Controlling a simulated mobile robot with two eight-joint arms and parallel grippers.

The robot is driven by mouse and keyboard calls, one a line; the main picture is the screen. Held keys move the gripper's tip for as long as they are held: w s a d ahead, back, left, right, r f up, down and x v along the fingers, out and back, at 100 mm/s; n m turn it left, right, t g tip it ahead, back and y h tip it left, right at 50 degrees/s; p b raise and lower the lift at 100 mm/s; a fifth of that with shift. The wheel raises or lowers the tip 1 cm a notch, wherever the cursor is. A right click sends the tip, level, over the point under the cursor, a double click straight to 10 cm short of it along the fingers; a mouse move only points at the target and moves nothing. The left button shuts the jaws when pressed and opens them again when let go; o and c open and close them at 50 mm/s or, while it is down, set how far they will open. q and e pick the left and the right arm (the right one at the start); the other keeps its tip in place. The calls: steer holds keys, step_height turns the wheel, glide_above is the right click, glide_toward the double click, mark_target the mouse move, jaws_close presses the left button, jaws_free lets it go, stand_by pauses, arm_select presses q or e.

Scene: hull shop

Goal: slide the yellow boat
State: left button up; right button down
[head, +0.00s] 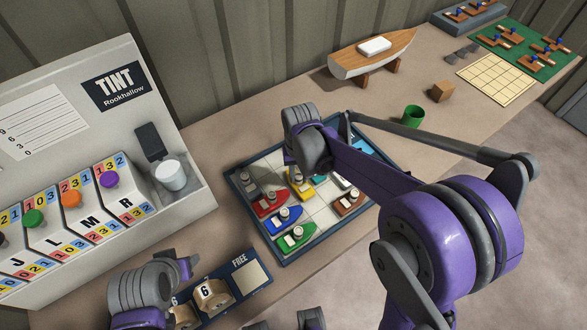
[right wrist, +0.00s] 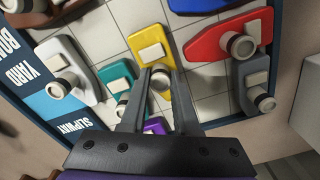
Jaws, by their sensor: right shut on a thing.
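The yellow boat (head: 306,192) sits in the gridded tray (head: 279,262) among several other boats, partly hidden by my right arm in the head view. In the right wrist view the yellow boat (right wrist: 147,35) shows its pale deck block and round funnel. My right gripper (right wrist: 161,77) has its two fingers closed on the funnel of the yellow boat, which stays on the tray floor. My left gripper (head: 188,268) is at the lower left, over the bench near the FREE board; its jaws do not show clearly.
In the right wrist view a teal boat (right wrist: 116,76) lies left of the yellow one, a purple boat (right wrist: 155,126) below it, and a red boat (right wrist: 212,42) to its right.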

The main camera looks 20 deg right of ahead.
steer(key=s+d, duration=0.1)
steer(key=s, duration=0.2)
steer(key=s+d, duration=0.1)
steer(key=s, duration=0.2)
steer(key=s+d, duration=0.1)
steer(key=s, duration=0.2)
steer(key=shift+s+d, duration=0.1)
steer(key=shift+d, duration=0.1)
steer(key=shift+s, duration=0.2)
steer(key=c, duration=1.1)
jaws_free()
steer(key=o, duration=0.5)
steer(key=shift+s+d, duration=0.1)
steer(key=shift+s, duration=0.05)
steer(key=shift+c, duration=0.2)
